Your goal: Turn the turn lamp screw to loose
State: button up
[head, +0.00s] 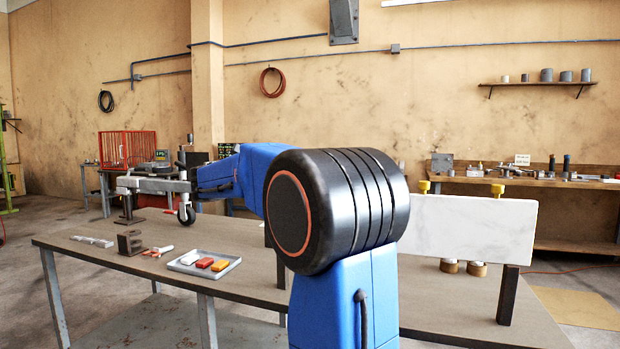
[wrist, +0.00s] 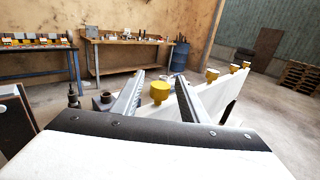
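A white upright panel (head: 470,228) carries yellow knobs, one at its left (head: 424,187) and another at its right (head: 497,190). In the wrist view the panel (wrist: 205,100) recedes to the right with several yellow knobs along its top. The nearest yellow knob (wrist: 160,92) shows between the two grey fingers of my gripper (wrist: 160,76). The fingers are apart, one on each side of it, with no clear contact. Nothing visible marks which knob is the turn lamp screw, or whether it is tight. In the head view my arm hides the gripper.
The panel stands over a long table (head: 115,248) with a dark post (head: 507,295) at its right. A grey tray (head: 204,264) holds red and yellow blocks. A workbench (head: 560,183) stands at the back wall.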

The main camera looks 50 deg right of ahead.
jog(key=shift+x, duration=1.75)
grip_shut()
jog(key=shift+n+t, duration=0.4)
jog(key=shift+t, duration=0.2)
jog(key=n+t, duration=0.1)
jog(key=t+h, duration=0.1)
jog(key=shift+w+d+n+t, duration=0.1)
jog(key=shift+w+n+t, duration=0.2)
jog(key=shift+n, duration=0.1)
jog(key=n+t, duration=0.1)
jog(key=t, duration=0.2)
jog(key=w+n+t, duration=0.1)
jog(key=n+t, duration=0.1)
jog(key=shift+n+t, duration=0.3)
jog(key=shift+t, duration=0.1)
jog(key=shift+w+a+n+t+y, duration=0.1)
jog(key=shift+w+n+t+y, duration=0.3)
jog(key=shift+n+t, duration=0.5)
jog(key=shift+w+a+n+t+y, duration=0.15)
jog(key=shift+n+t+y, duration=0.35)
jog(key=shift+t, duration=0.75)
jog(key=shift+w+n+t+y, duration=0.3)
jog(key=shift+n+t+y, duration=0.1)
jog(key=shift+n+t, duration=0.55)
